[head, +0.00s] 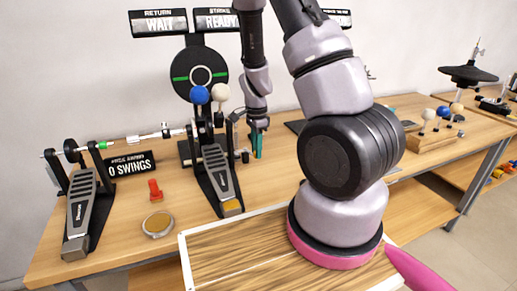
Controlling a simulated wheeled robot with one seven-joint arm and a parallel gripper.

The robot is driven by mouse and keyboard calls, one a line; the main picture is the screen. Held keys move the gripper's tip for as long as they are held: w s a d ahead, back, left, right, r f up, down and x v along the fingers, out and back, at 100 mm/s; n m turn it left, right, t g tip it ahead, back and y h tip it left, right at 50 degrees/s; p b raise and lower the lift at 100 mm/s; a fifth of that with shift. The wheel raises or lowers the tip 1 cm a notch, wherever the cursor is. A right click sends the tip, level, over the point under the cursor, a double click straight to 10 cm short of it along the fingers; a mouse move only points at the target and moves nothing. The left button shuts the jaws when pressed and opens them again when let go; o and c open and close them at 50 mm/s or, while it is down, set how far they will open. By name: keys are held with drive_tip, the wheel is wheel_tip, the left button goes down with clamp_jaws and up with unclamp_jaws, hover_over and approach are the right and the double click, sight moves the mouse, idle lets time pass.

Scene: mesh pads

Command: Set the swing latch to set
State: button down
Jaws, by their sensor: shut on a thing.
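My gripper (258,145), with teal fingertips, points down at the right side of the middle drum pedal (216,172). It is shut on a small part there, which seems to be the swing latch; the fingers hide most of it. A small dark knob stands just left of the fingertips. I cannot tell which setting the latch is in. The pedal has a blue ball beater (199,95) and a white ball beater (221,92), both upright before a round black pad (200,74) with a green stripe.
A second pedal (80,213) stands at left, joined by a rod. Signs behind read "WAIT" (159,23) and "READY" (217,19). A ball-topped rack (440,133) is at right.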

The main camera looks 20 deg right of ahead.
drive_tip(key=shift+a, duration=0.1)
idle(0.3)
drive_tip(key=c, duration=0.7)
unclamp_jaws()
drive_tip(key=shift+o, duration=0.2)
